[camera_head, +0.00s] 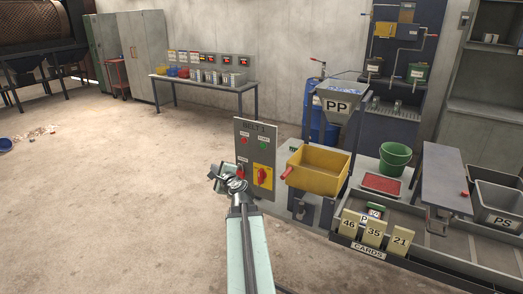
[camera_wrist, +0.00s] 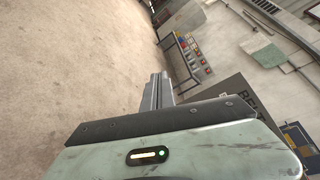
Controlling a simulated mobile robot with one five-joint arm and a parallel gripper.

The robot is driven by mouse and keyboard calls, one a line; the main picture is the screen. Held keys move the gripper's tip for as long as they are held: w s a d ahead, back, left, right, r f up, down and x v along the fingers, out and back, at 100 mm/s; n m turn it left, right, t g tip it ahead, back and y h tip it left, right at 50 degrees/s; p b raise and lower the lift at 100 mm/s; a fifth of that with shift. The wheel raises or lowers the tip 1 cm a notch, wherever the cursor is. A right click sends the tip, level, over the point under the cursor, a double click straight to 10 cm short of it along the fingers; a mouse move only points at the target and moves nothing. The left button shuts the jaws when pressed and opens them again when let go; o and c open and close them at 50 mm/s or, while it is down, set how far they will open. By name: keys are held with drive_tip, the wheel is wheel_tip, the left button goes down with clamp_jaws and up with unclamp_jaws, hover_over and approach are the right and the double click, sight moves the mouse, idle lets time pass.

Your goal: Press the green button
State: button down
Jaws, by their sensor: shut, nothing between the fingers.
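The green button (camera_head: 264,140) is small and sits at the upper right of the grey BELT 1 control panel (camera_head: 245,157) in the head view. A red button (camera_head: 244,140) is to its left on the same panel. My gripper (camera_head: 222,178) is just left of the panel and lower than the green button, apart from it. In the wrist view my gripper's fingers (camera_wrist: 158,88) are together, with nothing between them.
A red rotary switch (camera_head: 262,176) on a yellow plate is low on the panel. A yellow bin (camera_head: 318,172) stands close to the panel's right. A table with coloured bins (camera_head: 208,82) is at the back. The floor to the left is mostly clear.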

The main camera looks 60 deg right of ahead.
sight(263, 146)
drive_tip(key=s+d+r+m+g+h, duration=0.1)
drive_tip(key=s+d+m+h, duration=0.3)
drive_tip(key=s+d, duration=0.5)
drive_tip(key=shift+r+m+g, duration=0.3)
drive_tip(key=shift+r+m, duration=0.15)
drive_tip(key=shift+m, duration=0.55)
drive_tip(key=shift+s+d, duration=0.1)
drive_tip(key=shift+d, duration=0.05)
drive_tip(key=d, duration=0.8)
drive_tip(key=shift+d, duration=0.3)
drive_tip(key=shift+d, duration=0.1)
idle(0.3)
drive_tip(key=shift+d, duration=0.3)
